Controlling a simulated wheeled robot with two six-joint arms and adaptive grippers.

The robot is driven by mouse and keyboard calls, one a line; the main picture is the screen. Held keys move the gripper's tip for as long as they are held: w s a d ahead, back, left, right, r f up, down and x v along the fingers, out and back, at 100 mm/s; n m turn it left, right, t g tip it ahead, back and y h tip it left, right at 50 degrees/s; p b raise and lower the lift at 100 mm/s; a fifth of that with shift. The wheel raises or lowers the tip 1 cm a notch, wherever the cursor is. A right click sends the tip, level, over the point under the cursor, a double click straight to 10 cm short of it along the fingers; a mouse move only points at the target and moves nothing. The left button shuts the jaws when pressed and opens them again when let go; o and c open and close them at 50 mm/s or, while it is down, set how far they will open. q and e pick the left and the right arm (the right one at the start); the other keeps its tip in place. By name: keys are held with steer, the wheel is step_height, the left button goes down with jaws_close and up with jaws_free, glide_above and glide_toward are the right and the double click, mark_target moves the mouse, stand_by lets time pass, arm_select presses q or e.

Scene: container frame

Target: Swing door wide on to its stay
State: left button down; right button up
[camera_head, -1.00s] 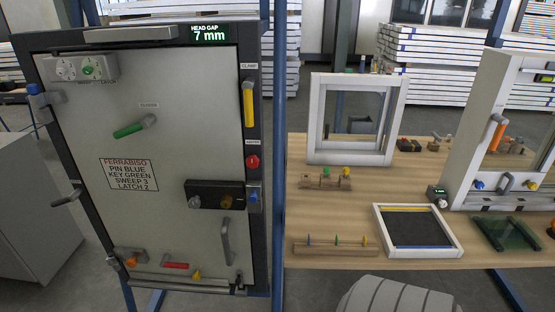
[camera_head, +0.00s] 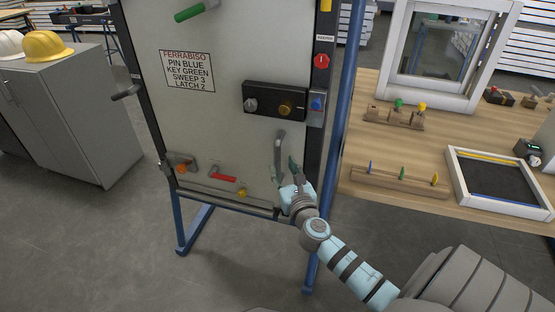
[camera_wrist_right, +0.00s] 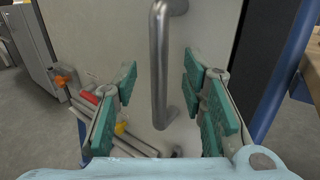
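The grey door (camera_head: 215,125) stands in its dark frame and looks shut. Its upright metal pull handle (camera_head: 279,150) is at the lower right of the door. My right gripper (camera_head: 287,180) is at the handle's lower part. In the right wrist view the handle (camera_wrist_right: 159,60) stands between my two open teal-padded fingers, with gaps on both sides. I cannot tell how deep it lies between them. Low on the door are an orange knob (camera_head: 181,168), a red lever (camera_head: 223,178) and a yellow knob (camera_head: 243,191). I cannot tell which part is the stay. My left gripper is out of view.
A black lock box (camera_head: 265,101) with a brass knob is above the handle. A blue post (camera_head: 345,100) stands right of the door. A workbench (camera_head: 400,160) with a small frame and tray is farther right. A grey cabinet (camera_head: 75,120) stands left; floor between is clear.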

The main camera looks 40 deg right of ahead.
mark_target(278, 159)
steer(key=b+x, duration=0.1)
steer(key=x, duration=0.5)
steer(key=shift+a, duration=0.1)
jaws_close()
